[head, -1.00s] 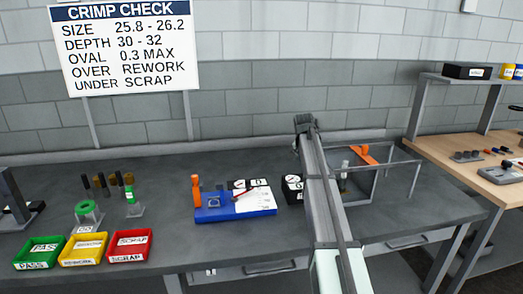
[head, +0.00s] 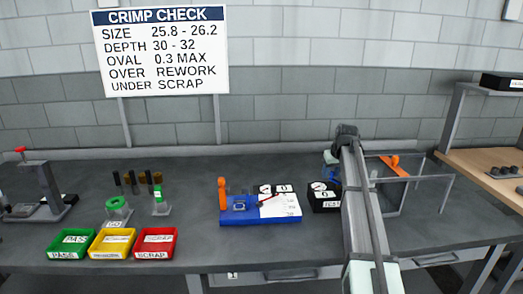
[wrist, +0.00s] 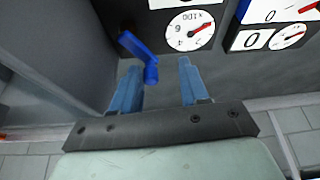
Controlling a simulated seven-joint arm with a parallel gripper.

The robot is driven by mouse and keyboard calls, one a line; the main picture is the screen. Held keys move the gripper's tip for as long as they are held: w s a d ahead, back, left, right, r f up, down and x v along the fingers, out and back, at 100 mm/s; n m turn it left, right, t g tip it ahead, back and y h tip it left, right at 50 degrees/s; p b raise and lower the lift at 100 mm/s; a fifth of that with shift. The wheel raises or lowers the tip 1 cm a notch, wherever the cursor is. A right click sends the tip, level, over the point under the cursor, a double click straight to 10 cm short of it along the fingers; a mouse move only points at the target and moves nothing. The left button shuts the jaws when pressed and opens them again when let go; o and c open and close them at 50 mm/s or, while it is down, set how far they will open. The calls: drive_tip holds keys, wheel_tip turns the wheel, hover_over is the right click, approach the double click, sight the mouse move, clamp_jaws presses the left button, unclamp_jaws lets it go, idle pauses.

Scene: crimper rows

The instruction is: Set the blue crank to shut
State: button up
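The blue crank (wrist: 138,50) shows in the wrist view, left of centre, on a dark grey surface beside a round white dial (wrist: 190,30) with a red needle. Its arm slants from upper left down to a short stub. My gripper (wrist: 160,66) is open, its two blue fingers pointing at that surface. The crank's stub lies between the fingers in the picture, nearer the left one; I cannot tell whether they touch. In the head view my arm hides most of the gripper; a small blue patch shows just left of the arm, and I cannot tell if it is crank or finger.
A black box with a dial (head: 323,197) stands left of my arm. A blue gauge fixture with an orange lever (head: 260,209) is further left. A clear-sided frame with an orange handle (head: 391,166) stands close on the right. Green, yellow and red trays (head: 155,244) sit front left.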

drive_tip(key=v, duration=1.4)
drive_tip(key=w+d+r+n+t+h, duration=0.2)
drive_tip(key=w+d+n+t+h, duration=0.1)
drive_tip(key=w+d, duration=0.2)
drive_tip(key=w+a+f+n, duration=0.2)
drive_tip(key=a, duration=0.8)
drive_tip(key=w+a+f+n, duration=0.2)
drive_tip(key=a, duration=0.9)
drive_tip(key=w+a+f+n+t+y, duration=0.1)
drive_tip(key=w+a+f+n, duration=0.1)
drive_tip(key=a, duration=0.9)
drive_tip(key=shift+w+a+f, duration=0.2)
drive_tip(key=shift+w+f, duration=0.2)
drive_tip(key=shift+f, duration=0.2)
